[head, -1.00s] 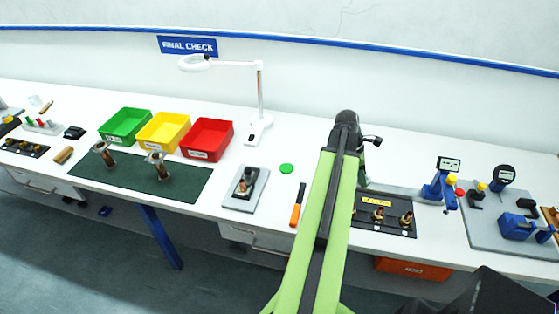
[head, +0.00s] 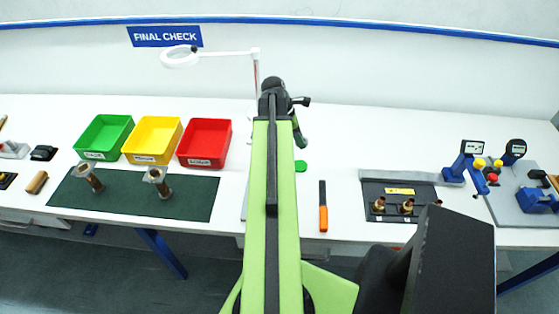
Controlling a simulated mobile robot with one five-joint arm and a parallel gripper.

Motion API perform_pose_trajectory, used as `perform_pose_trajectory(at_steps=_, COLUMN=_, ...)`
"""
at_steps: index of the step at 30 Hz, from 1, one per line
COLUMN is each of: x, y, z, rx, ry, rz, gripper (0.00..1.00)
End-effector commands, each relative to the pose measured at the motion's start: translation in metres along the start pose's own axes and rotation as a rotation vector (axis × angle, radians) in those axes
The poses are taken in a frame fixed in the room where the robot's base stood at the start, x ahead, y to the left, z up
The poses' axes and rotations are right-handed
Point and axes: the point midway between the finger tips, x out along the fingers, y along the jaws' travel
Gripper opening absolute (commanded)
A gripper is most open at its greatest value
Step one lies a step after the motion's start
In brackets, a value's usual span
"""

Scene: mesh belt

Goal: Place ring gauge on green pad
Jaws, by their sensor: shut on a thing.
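A small round green pad (head: 300,166) lies flat on the white bench, just right of my arm, with nothing seen on it. My gripper (head: 299,138) is at the far end of my green arm, above the bench and a little behind the pad in the picture. It is small, dark and partly hidden by my wrist. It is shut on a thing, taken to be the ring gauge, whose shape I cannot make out.
Green (head: 103,137), yellow (head: 152,140) and red bins (head: 204,143) stand left. A dark green mat (head: 120,200) carries two metal parts. An orange-handled tool (head: 323,207) and a black tray (head: 400,205) lie right. A magnifier lamp (head: 215,54) rises behind my arm.

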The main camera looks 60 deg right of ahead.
Motion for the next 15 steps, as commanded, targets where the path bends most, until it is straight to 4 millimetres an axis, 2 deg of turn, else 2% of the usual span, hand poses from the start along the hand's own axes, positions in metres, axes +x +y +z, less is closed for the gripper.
perform_pose_trajectory(at_steps=9, x=0.002, y=-0.007, z=0.006, rx=0.013, ry=-0.001, rz=-0.006, gripper=0.0)
perform_pose_trajectory(at_steps=11, x=0.005, y=-0.015, z=0.016, rx=0.033, ry=-0.001, rz=-0.014, gripper=0.0)
perform_pose_trajectory(at_steps=15, x=0.015, y=-0.048, z=0.05, rx=0.112, ry=-0.001, rz=-0.047, gripper=0.0)
